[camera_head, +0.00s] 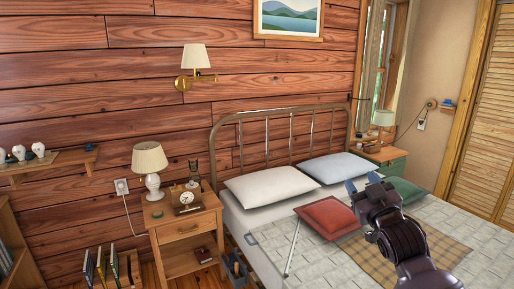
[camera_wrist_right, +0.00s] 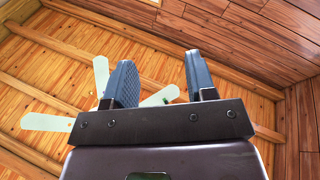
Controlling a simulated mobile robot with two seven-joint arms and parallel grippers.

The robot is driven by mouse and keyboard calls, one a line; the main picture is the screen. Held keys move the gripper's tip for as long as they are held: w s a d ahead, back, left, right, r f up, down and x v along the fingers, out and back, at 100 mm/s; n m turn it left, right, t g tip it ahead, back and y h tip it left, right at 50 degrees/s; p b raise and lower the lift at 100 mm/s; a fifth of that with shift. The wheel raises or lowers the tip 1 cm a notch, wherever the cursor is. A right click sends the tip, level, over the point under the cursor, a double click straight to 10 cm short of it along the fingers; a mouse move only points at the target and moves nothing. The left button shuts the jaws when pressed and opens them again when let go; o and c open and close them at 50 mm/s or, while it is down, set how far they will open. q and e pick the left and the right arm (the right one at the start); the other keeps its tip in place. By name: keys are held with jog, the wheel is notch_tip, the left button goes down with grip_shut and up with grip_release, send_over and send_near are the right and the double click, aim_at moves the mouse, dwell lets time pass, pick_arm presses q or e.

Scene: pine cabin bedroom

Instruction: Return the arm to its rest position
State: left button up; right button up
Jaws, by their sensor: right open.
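My right arm comes in from the lower right in the head view. Its gripper (camera_head: 363,186) is raised in front of the bed, between the camera and the pillows. In the right wrist view the two dark fingers of the right gripper (camera_wrist_right: 160,85) stand apart with nothing between them, and the wrist camera looks up at the wooden ceiling. My left gripper is not in view.
The bed (camera_head: 254,222) has white pillows, a red cushion (camera_head: 327,217) and a plaid blanket. A nightstand (camera_head: 181,233) with a lamp (camera_head: 150,163) and a clock stands left of it. A pale ceiling fan (camera_wrist_right: 48,123) shows overhead.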

jog(key=s+d+f+m+g+h, duration=0.1)
jog(key=s+f+g, duration=0.3)
jog(key=s+f, duration=1.2)
jog(key=s+d+f+m+g+h, duration=0.1)
jog(key=s+f+m+g+h, duration=0.1)
jog(key=s+f, duration=1.4)
notch_tip(320, 180, down, 7)
jog(key=m+g, duration=0.1)
jog(key=g, duration=0.1)
jog(key=shift+s+d+m+g, duration=0.25)
jog(key=shift+s+m+g, duration=0.05)
jog(key=shift+s+g, duration=0.1)
